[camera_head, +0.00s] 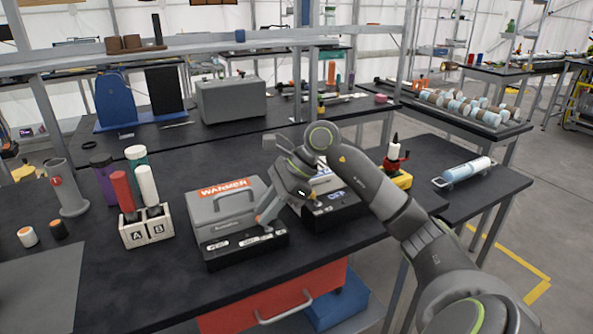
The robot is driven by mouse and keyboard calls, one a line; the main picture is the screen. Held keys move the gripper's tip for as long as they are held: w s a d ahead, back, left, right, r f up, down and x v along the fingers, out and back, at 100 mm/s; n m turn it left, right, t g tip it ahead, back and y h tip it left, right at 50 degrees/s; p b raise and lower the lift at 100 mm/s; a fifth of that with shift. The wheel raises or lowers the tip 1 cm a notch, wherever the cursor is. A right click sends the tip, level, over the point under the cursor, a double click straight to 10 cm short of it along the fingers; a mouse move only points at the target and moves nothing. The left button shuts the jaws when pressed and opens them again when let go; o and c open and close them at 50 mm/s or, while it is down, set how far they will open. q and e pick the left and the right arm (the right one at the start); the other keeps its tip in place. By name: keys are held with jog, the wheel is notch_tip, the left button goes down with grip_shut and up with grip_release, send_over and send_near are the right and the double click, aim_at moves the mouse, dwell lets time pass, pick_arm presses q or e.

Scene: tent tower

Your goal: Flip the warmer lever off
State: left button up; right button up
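The warmer (222,207) is a grey box with a handle on its front and an orange label reading WARMER, standing on the black bench. A black control panel (225,256) with small white labels lies along its front. My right arm comes in from the right, and my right gripper (265,219) is angled down over the right part of this panel. Its fingers are close to the panel, and I cannot tell whether they touch it. The lever cannot be made out clearly; the gripper may cover it. The finger gap is too small to judge. My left gripper is not in view.
A second unit with a black panel (331,215) stands right of the warmer, partly behind my arm. A white holder (146,233) marked A and B, with red and white tubes, stands to the left. A red drawer (270,306) is below the bench edge.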

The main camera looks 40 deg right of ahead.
jog(key=b+v, duration=0.1)
jog(key=v, duration=1.3)
jog(key=shift+d+r, duration=0.2)
jog(key=shift+s, duration=0.1)
